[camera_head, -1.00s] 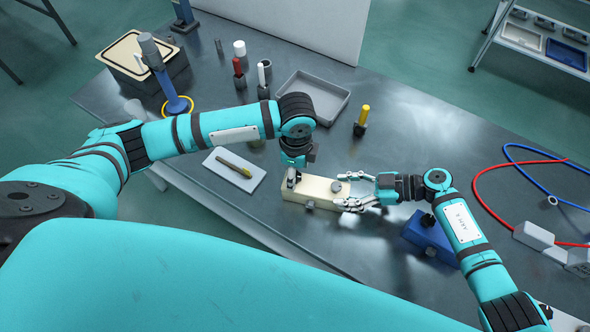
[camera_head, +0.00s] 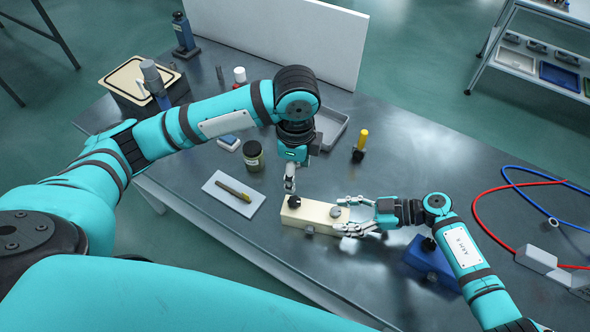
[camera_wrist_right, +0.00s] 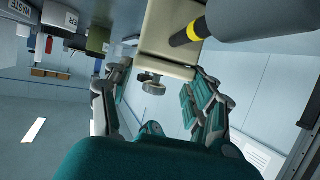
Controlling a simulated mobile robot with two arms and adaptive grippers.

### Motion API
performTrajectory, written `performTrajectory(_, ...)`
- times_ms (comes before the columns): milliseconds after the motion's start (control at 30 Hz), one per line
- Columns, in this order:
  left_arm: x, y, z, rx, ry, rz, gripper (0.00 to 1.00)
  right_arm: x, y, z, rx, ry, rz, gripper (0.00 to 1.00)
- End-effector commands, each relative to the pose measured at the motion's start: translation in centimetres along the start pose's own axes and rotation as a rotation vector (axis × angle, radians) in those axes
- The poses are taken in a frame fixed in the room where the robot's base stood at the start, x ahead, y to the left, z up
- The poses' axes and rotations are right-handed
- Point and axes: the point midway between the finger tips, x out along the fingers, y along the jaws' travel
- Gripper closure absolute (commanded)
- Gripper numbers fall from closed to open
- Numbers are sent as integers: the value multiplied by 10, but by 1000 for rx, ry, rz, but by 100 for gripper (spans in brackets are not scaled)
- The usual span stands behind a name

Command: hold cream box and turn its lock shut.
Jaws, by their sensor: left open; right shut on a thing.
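The cream box (camera_head: 315,216) lies on the table with a black knob (camera_head: 294,202) at its left end.
A blue box (camera_head: 431,261) stands right of the cream box. A white tray (camera_head: 234,193) with a marker lies to its left. Behind are a jar (camera_head: 253,155), a grey tray (camera_head: 329,128) and a yellow-handled tool (camera_head: 361,146). Red and blue cables lie far right.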

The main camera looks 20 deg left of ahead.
Motion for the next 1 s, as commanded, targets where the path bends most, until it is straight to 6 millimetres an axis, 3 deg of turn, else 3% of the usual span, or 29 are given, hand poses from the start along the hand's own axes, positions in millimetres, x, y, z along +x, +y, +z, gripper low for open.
performTrajectory(267,0,0,0,0,0,0,45,0,0,1,-1,-1,0,95)
performTrajectory(300,0,0,0,0,0,0,45,0,0,0,-1,-1,0,41)
performTrajectory(500,0,0,0,0,0,0,45,0,0,0,0,0,0,15)
performTrajectory(833,0,0,0,0,0,0,45,-2,0,0,0,0,1,14)
performTrajectory(1000,0,0,0,0,0,0,45,-24,1,1,-2,-3,3,14)
